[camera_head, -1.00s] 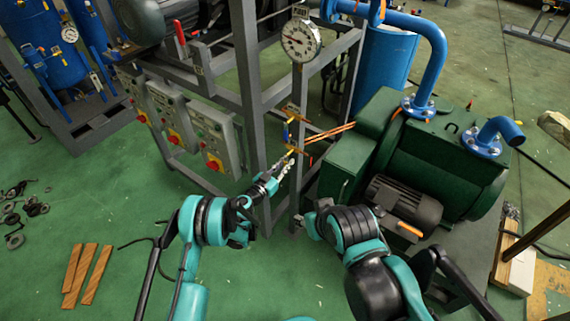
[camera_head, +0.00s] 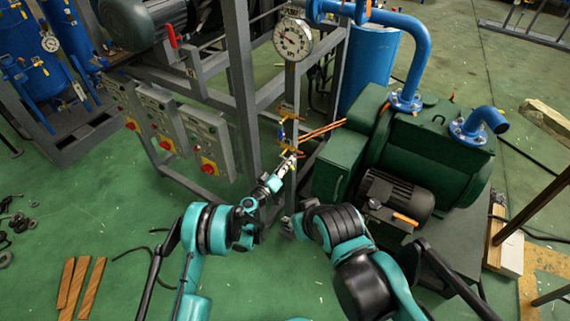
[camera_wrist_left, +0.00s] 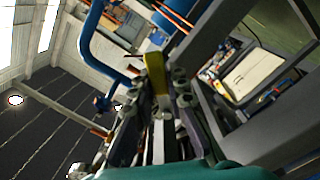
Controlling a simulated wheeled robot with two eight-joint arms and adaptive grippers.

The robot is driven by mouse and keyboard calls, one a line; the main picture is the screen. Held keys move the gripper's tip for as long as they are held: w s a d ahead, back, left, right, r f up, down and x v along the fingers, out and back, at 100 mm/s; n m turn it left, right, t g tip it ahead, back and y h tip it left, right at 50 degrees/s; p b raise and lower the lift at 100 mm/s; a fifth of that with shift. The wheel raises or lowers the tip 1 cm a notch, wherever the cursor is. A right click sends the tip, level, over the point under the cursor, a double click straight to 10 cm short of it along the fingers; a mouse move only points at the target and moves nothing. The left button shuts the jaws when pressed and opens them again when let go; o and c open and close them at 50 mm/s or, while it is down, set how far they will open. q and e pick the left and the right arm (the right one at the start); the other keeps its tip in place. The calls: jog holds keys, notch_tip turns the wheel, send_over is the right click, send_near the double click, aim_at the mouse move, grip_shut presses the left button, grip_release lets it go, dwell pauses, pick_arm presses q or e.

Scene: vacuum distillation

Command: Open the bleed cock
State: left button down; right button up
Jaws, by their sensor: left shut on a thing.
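The bleed cock's yellow lever (camera_wrist_left: 155,82) stands between my left gripper's fingers in the left wrist view. My left gripper (camera_head: 287,161) is shut on it, just below the small blue and brass fittings (camera_head: 282,130) on the grey gauge post. In the head view the fingers hide most of the lever, and its exact angle cannot be told. The round dial gauge (camera_head: 293,39) tops the same post. My right gripper (camera_head: 298,217) is low near the foot of the post, dark and partly hidden by its own wrist, with its fingers unclear.
A green pump (camera_head: 430,150) with blue pipes (camera_head: 415,55) stands right of the post. Grey frame bars (camera_head: 243,90) and control boxes with red and yellow switches (camera_head: 208,143) stand to the left.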

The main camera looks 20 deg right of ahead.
pick_arm(q)
jog(key=n, duration=0.2)
jog(key=r+n, duration=0.1)
jog(key=shift+s+d+r+n, duration=0.1)
jog(key=shift+s+d+n, duration=0.15)
jog(key=shift+n, duration=0.15)
jog(key=shift+s+r+n, duration=0.1)
jog(key=shift+r+n, duration=0.2)
jog(key=shift+n, duration=0.6)
jog(key=shift+s+r+n, duration=0.1)
jog(key=shift+r+n, duration=0.2)
jog(key=shift+n, duration=0.6)
jog(key=shift+w, duration=0.1)
jog(key=c, duration=1.5)
grip_release()
jog(key=v, duration=0.7)
jog(key=shift+s+a, duration=0.15)
jog(key=shift+s, duration=0.05)
